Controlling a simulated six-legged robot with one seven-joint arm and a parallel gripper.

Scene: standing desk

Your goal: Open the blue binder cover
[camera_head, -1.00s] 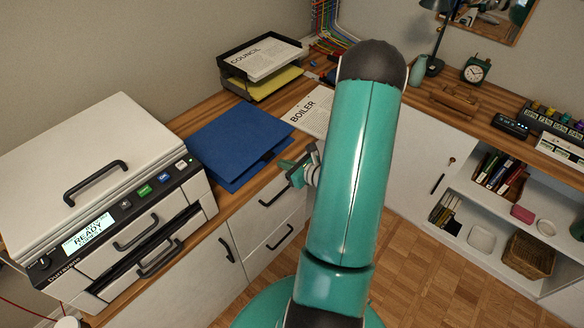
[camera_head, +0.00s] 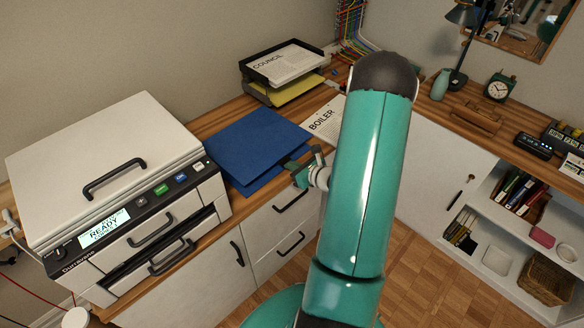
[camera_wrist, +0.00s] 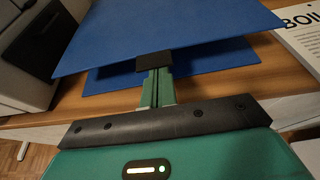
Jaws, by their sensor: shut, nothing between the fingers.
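The blue binder (camera_head: 250,142) lies on the wooden desk, with its top cover raised slightly above the lower one along the front edge. In the wrist view the top cover (camera_wrist: 170,25) and the lower cover (camera_wrist: 195,68) show with a dark gap between them. My gripper (camera_head: 295,168) is at the binder's front edge, near its right corner. In the wrist view my gripper (camera_wrist: 153,63) is shut and empty, its dark tips overlapping the top cover's front edge. Whether they touch the cover I cannot tell.
A white printer (camera_head: 110,180) stands left of the binder. A sheet headed BOILER (camera_head: 324,120) lies to its right, and a black paper tray (camera_head: 285,65) stands behind. White drawers (camera_head: 285,215) are below the desk front. Open floor (camera_head: 415,270) lies to the right.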

